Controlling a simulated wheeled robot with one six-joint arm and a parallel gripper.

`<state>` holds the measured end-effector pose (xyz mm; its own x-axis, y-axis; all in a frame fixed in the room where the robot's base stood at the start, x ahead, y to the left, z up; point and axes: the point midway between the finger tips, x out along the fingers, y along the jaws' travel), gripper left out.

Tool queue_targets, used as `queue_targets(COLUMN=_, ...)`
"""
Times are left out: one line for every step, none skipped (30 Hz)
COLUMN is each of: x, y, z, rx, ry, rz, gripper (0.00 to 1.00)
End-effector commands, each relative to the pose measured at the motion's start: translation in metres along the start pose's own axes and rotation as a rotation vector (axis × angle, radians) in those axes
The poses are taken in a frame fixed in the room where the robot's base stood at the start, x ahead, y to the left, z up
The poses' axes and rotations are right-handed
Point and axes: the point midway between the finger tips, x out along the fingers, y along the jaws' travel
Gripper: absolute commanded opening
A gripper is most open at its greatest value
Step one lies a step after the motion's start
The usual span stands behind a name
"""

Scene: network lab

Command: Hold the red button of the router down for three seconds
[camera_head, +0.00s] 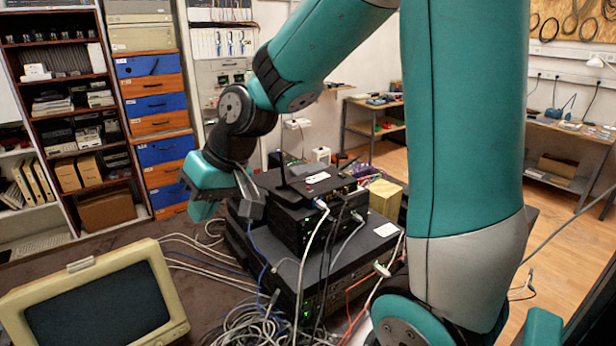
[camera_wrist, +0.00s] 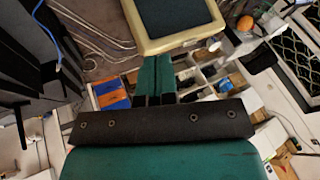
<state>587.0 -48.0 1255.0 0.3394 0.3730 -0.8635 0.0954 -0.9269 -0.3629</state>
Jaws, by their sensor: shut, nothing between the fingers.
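The router (camera_head: 318,186) is a flat black box with a dark antenna and a small white label. It lies on top of a stack of black network boxes in the head view. I cannot make out its red button. My gripper (camera_head: 202,212) is to the left of the stack, its teal fingers pointing down and apart from the router. In the wrist view the two fingers (camera_wrist: 156,78) lie together, shut and empty. Black box edges, probably the stack, show at the left of the wrist view; the router is not clearly seen there.
A beige monitor (camera_head: 100,305) stands at front left; it also shows in the wrist view (camera_wrist: 178,22). White, blue and orange cables (camera_head: 255,325) tangle before the stack. Dark tabletop left of the stack is partly clear.

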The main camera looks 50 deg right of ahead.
Motion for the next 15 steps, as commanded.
queue_targets(x=-0.011, y=0.028, z=-0.027, rx=0.088, ry=0.051, rz=0.021, gripper=0.00)
queue_targets(x=-0.014, y=0.045, z=-0.039, rx=0.133, ry=0.084, rz=0.031, gripper=0.00)
queue_targets(x=-0.018, y=0.069, z=-0.054, rx=0.191, ry=0.129, rz=0.046, gripper=0.00)
queue_targets(x=-0.022, y=0.087, z=-0.064, rx=0.234, ry=0.161, rz=0.058, gripper=0.00)
queue_targets(x=-0.026, y=0.106, z=-0.073, rx=0.276, ry=0.194, rz=0.070, gripper=0.00)
queue_targets(x=-0.031, y=0.132, z=-0.083, rx=0.332, ry=0.237, rz=0.086, gripper=0.00)
queue_targets(x=-0.036, y=0.151, z=-0.089, rx=0.372, ry=0.270, rz=0.098, gripper=0.00)
queue_targets(x=-0.041, y=0.171, z=-0.094, rx=0.411, ry=0.302, rz=0.111, gripper=0.00)
queue_targets(x=-0.047, y=0.197, z=-0.099, rx=0.461, ry=0.343, rz=0.128, gripper=0.00)
queue_targets(x=-0.052, y=0.216, z=-0.101, rx=0.497, ry=0.373, rz=0.140, gripper=0.00)
queue_targets(x=-0.057, y=0.234, z=-0.102, rx=0.531, ry=0.401, rz=0.152, gripper=0.00)
queue_targets(x=-0.063, y=0.256, z=-0.103, rx=0.571, ry=0.436, rz=0.167, gripper=0.00)
queue_targets(x=-0.068, y=0.272, z=-0.102, rx=0.598, ry=0.460, rz=0.178, gripper=0.00)
queue_targets(x=-0.072, y=0.286, z=-0.101, rx=0.624, ry=0.484, rz=0.188, gripper=0.00)
queue_targets(x=-0.077, y=0.303, z=-0.099, rx=0.654, ry=0.511, rz=0.200, gripper=0.00)
